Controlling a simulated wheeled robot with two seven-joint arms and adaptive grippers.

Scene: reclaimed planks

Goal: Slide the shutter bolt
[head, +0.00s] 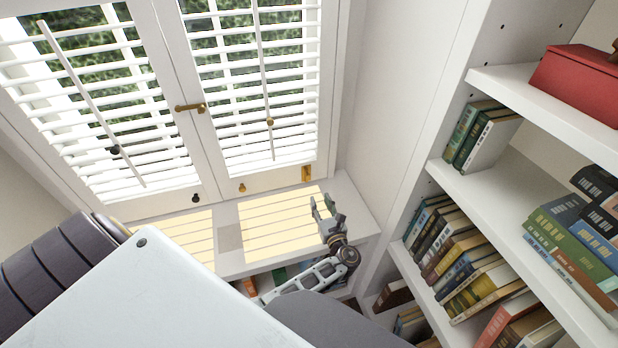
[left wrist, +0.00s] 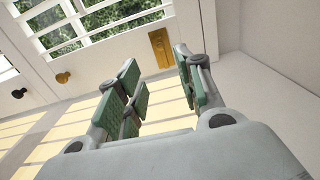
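White louvred shutters (head: 213,160) cover the window in two leaves. A small brass plate fitting (head: 306,173) sits low on the right leaf, near its right edge; it also shows in the left wrist view (left wrist: 160,48). A brass latch (head: 190,107) lies across the middle stiles where the leaves meet. I cannot tell for sure which of these is the bolt. My left gripper (head: 322,205) is open and empty, just below the brass plate and apart from it. In the left wrist view the plate shows beyond the gap between my fingers (left wrist: 158,78). My right gripper is not in view.
A brass knob (head: 241,187) and a black knob (head: 196,198) sit on the bottom rails. A sunlit white sill (head: 345,195) runs below the shutters. A white bookshelf (head: 475,180) with books and a red box (head: 578,83) stands at the right. A wall closes off the right side.

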